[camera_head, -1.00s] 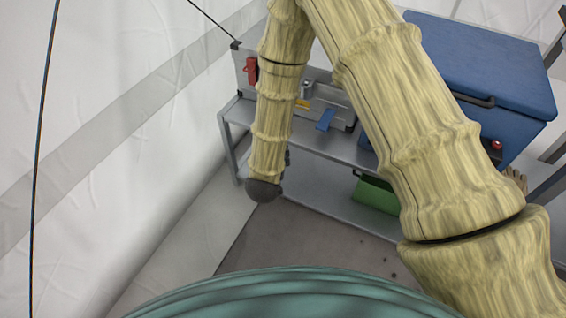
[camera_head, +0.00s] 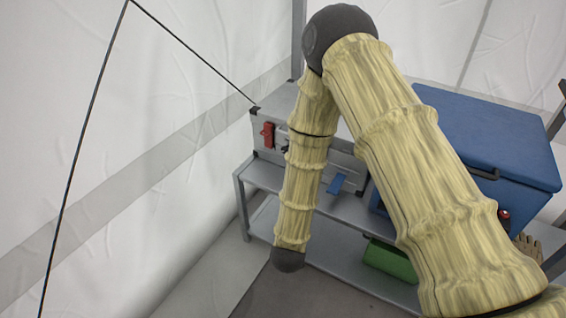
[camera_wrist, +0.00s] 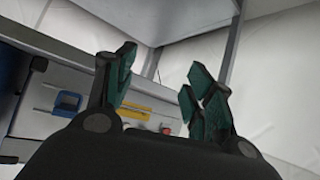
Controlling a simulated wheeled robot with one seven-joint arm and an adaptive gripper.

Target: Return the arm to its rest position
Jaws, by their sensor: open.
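My gripper (camera_wrist: 160,88) shows in the wrist view with its two dark green-padded fingers apart and nothing between them. Behind the fingers are a grey metal frame and a panel with tools. In the head view my bamboo-textured arm rises on the right, bends at a dark round joint near the top, and its forearm hangs down in front of the metal bench (camera_head: 262,178). The gripper itself cannot be made out in the head view.
A large blue box (camera_head: 490,140) sits on the bench at the right. A green bin (camera_head: 390,262) is on the lower shelf. A red item (camera_head: 268,134) and a blue tool (camera_head: 336,184) are at the back panel. White tent walls (camera_head: 180,110) enclose the left, with a dark cable.

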